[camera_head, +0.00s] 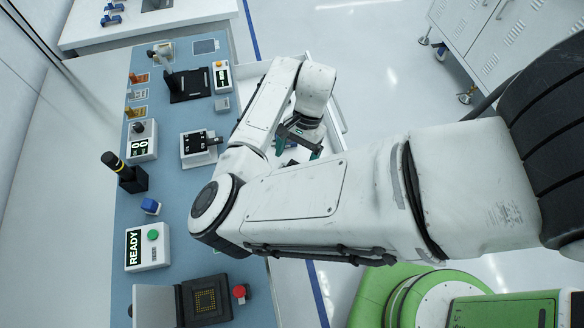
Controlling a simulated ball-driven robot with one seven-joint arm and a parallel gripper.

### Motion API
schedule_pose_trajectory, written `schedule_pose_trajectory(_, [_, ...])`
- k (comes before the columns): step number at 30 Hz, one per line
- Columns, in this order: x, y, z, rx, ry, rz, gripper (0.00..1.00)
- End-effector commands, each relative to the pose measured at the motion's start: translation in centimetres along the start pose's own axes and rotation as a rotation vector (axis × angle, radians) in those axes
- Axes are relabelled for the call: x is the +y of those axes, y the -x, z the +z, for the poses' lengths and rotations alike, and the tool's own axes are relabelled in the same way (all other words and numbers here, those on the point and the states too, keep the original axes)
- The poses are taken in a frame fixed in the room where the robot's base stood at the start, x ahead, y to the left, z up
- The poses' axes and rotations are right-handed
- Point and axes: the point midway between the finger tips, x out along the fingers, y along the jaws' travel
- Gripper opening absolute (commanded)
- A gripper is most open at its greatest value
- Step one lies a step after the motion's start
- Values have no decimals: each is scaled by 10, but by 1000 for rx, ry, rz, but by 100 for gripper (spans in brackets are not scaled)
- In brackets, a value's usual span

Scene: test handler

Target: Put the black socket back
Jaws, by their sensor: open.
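My gripper (299,147) has green fingers, spread apart, with nothing visible between them. It hangs over a white open drawer or tray (338,104) at the right edge of the blue bench. Something small and dark shows near the fingers, but my arm hides most of it and I cannot tell what it is. A black square socket (207,300) with a grid of gold contacts sits at the bottom of the bench, its grey lid open to the left. I cannot tell whether this is the task's black socket. My gripper is well away from it.
A grey cabinet (500,40) stands at upper right. Floor between is clear.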

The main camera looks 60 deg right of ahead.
Motion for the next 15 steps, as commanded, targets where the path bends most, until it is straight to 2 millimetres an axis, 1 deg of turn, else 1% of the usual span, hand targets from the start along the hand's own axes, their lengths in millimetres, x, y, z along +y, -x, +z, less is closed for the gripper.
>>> schedule_pose_trajectory(1, [0,10,-1,2,-3,-3,89])
schedule_pose_trajectory(3, [0,22,-1,2,-3,-2,89])
schedule_pose_trajectory(6, [-1,36,0,0,-1,-3,89])
schedule_pose_trajectory(11, [0,49,-2,6,0,-1,89])
schedule_pose_trajectory(13, [3,56,-9,35,8,0,89])
schedule_pose_trajectory(14, [4,60,-15,59,15,1,89])
schedule_pose_trajectory(15, [6,68,-26,102,28,3,89])
